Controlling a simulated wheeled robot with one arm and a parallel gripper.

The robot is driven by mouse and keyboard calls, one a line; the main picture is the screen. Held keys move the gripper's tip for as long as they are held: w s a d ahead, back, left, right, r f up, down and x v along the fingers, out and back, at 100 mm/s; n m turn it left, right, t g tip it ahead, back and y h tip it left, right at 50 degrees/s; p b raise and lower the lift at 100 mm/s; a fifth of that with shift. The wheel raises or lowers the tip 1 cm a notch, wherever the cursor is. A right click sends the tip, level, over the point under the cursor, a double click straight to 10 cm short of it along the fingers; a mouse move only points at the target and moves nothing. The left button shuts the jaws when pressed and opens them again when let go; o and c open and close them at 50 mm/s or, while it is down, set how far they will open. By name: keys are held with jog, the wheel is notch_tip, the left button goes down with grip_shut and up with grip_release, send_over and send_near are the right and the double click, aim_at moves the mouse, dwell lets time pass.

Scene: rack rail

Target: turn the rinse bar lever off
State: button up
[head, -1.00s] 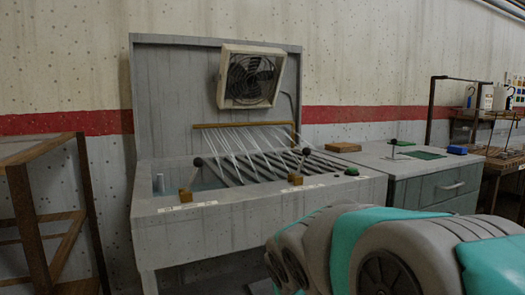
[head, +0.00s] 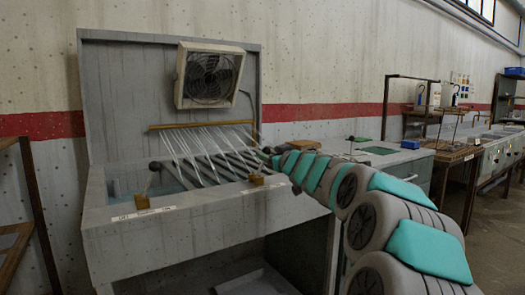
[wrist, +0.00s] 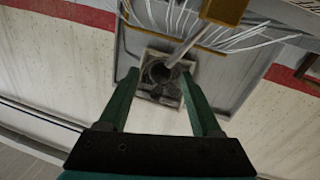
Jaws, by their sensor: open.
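In the head view, water streams from the rinse bar (head: 200,126) on the sink's back panel. A left lever (head: 154,167) with a dark knob rises from a brass block on the front rim. A right brass block (head: 256,180) sits farther along the rim; my gripper (head: 268,153) is just above it and hides most of its lever. In the wrist view, a lever rod (wrist: 187,44) runs from a brass block (wrist: 225,10) to between the tips of my open gripper (wrist: 158,76). Its dark knob overlaps the fan behind; contact cannot be told.
A fan (head: 208,76) hangs on the back panel above the rinse bar. White labels (head: 143,214) lie on the sink's front rim. A counter (head: 340,146) with green pads stands to the right. A wooden frame (head: 35,215) stands at the left.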

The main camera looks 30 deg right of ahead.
jog(key=shift+w+d+f+p, duration=0.1)
jog(key=shift+w+d+p, duration=0.1)
jog(key=shift+w, duration=1.25)
jog(key=shift+w+d+p, duration=0.15)
jog(key=shift+w, duration=1.25)
grip_shut()
